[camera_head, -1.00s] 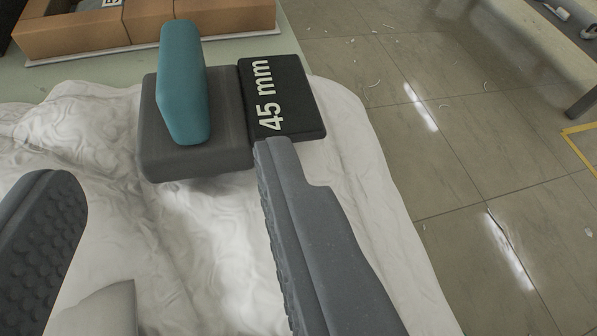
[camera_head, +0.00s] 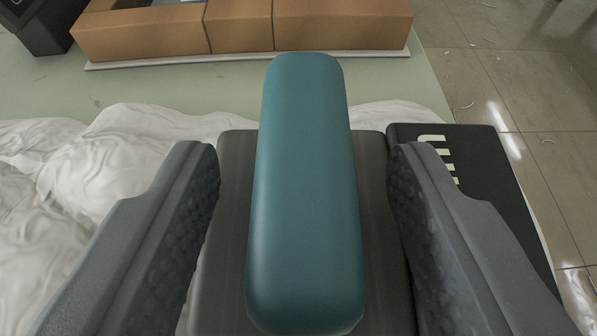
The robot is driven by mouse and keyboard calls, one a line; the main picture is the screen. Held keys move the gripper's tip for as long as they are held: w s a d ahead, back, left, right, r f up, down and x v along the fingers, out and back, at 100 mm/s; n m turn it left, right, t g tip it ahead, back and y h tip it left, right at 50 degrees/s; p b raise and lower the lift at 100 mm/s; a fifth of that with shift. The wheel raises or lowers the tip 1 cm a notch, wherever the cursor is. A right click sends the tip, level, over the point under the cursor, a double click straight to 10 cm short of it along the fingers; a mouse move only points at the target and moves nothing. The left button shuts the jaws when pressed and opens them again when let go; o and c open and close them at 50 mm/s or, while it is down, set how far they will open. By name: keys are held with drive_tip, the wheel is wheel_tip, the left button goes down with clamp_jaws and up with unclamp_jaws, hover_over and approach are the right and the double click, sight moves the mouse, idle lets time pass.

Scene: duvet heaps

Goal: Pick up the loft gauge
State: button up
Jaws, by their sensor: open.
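The loft gauge stands on the white duvet (camera_head: 75,185). It has a teal upright grip (camera_head: 305,190), a dark grey base block (camera_head: 225,270) and a black label plate (camera_head: 490,185) on its right. Only part of the label's pale lettering shows; my right finger covers the rest. My gripper (camera_head: 303,165) is open, with one grey, studded finger on each side of the teal grip. Gaps show between both fingers and the grip, so neither appears to touch it. The fingers hide parts of the base's left and right sides.
A brown box-like object (camera_head: 240,28) lies on a pale board behind the gauge, on the green table surface (camera_head: 165,85). A dark object (camera_head: 40,28) is at the far left. Tiled floor (camera_head: 545,70) lies beyond the table's right edge.

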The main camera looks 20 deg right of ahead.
drive_tip(key=shift+x, duration=0.9)
clamp_jaws()
